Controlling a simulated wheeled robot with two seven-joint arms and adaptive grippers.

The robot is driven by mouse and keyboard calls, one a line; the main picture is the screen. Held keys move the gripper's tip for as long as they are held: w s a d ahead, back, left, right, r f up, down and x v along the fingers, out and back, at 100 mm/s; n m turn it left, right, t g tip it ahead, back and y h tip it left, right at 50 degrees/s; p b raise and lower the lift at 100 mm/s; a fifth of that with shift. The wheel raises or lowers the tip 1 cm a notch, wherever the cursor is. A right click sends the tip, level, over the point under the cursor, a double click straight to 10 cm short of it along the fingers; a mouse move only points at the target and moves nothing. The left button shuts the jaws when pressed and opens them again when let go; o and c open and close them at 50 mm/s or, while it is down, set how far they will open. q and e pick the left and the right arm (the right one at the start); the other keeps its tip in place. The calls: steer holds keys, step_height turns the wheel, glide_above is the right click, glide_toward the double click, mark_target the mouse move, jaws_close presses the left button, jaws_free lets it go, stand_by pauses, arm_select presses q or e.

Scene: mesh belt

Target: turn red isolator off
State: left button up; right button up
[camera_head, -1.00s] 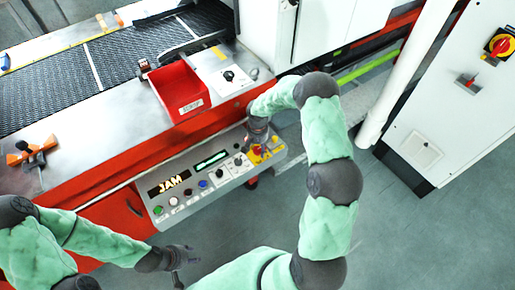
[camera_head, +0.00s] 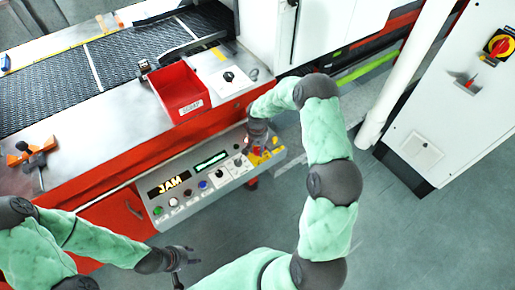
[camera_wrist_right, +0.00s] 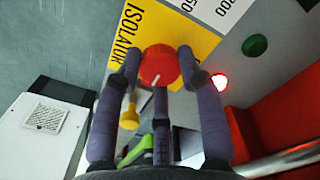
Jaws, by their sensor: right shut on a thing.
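The red isolator knob (camera_wrist_right: 158,66) sits on a yellow plate (camera_wrist_right: 190,18) lettered ISOLATOR, in the right wrist view. A white mark on the knob points down and slightly left in that view. My right gripper (camera_wrist_right: 158,72) has its fingers on both sides of the knob and is shut on it. In the head view the right gripper (camera_head: 257,142) is over the yellow plate (camera_head: 268,156) at the right end of the control panel, mostly hiding the knob. My left gripper (camera_head: 182,264) is open and empty, below the panel and apart from it.
The sloped control panel (camera_head: 190,207) carries several buttons and a JAM display. A red bin (camera_head: 181,91) stands on the machine top above it. A white cabinet (camera_head: 450,110) with another red-and-yellow switch (camera_head: 499,45) stands at right. Floor below the panel is clear.

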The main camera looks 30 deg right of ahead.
steer(key=shift+w+n, duration=0.15)
steer(key=shift+n, duration=0.15)
steer(key=n, duration=0.3)
steer(key=shift+w+r+n+p, duration=0.1)
steer(key=shift+r+n+p, duration=0.05)
steer(key=shift+n+p, duration=0.25)
steer(key=n, duration=0.4)
steer(key=shift+n+p, duration=0.3)
steer(key=shift+p, duration=0.1)
steer(key=n+p, duration=0.1)
steer(key=n, duration=0.3)
steer(key=shift+a+n+p, duration=0.1)
steer(key=shift+n+p, duration=0.4)
steer(key=shift+n, duration=1.7)
steer(key=o, duration=1)
steer(key=shift+o, duration=0.7)
steer(key=shift+a, duration=0.1)
